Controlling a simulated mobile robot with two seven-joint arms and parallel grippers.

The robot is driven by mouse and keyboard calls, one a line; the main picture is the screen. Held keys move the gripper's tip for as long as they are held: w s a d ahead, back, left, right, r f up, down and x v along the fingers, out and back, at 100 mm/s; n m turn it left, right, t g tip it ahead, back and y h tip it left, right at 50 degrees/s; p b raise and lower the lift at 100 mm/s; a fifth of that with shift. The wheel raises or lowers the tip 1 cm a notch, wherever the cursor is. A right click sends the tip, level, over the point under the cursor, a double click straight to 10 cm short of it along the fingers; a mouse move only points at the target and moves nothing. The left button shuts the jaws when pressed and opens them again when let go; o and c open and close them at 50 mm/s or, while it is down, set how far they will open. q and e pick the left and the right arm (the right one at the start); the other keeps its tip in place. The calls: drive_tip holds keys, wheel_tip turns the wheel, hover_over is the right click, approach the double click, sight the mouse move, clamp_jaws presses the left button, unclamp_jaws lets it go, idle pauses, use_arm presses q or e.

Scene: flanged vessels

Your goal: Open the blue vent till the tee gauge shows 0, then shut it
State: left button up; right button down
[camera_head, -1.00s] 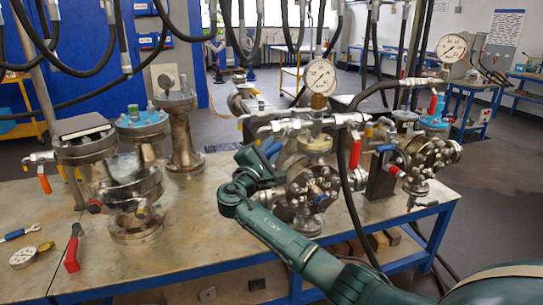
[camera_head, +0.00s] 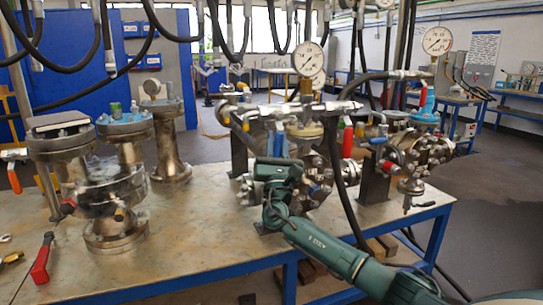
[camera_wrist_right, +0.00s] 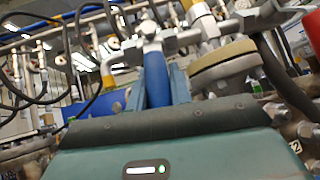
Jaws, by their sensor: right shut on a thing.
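The blue vent handle (camera_wrist_right: 154,78) stands upright in the wrist view, below a metal fitting on the manifold. My right gripper (camera_wrist_right: 163,86) is shut on it, with one blue finger on each side. In the head view my right gripper (camera_head: 278,146) is at the left front of the middle flanged vessel (camera_head: 312,180), and its body hides most of the handle. The round white gauge on the tee (camera_head: 307,59) stands above that vessel; its needle is too small to read surely. My left gripper is not in view.
A red lever (camera_head: 348,140) and a black hose (camera_head: 338,190) are close to the right of my gripper. A second gauge (camera_head: 437,41) stands at the right. Flanged vessels (camera_head: 118,190) and a red-handled tool (camera_head: 42,262) are on the left of the bench; its middle front is clear.

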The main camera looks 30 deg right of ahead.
drive_tip(key=shift+s+d+f+n+t+y+b, duration=0.1)
drive_tip(key=shift+d+n+t+y+b, duration=0.15)
drive_tip(key=shift+n+t+y+b, duration=0.45)
drive_tip(key=shift+d+f+n+t+y+b, duration=0.1)
drive_tip(key=shift+d+n+t+y+b, duration=0.15)
drive_tip(key=shift+n+y, duration=0.75)
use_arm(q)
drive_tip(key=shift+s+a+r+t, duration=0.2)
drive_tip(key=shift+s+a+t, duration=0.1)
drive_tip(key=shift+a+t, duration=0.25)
use_arm(e)
drive_tip(key=shift+n, duration=0.4)
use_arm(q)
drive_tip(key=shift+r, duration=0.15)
use_arm(e)
drive_tip(key=shift+r, duration=0.15)
drive_tip(key=c, duration=1.3)
unclamp_jaws()
drive_tip(key=shift+d, duration=0.1)
drive_tip(key=shift+o, duration=0.2)
use_arm(q)
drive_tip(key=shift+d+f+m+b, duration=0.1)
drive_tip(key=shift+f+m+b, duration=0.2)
drive_tip(key=shift+b, duration=0.6)
use_arm(e)
drive_tip(key=v, duration=1.3)
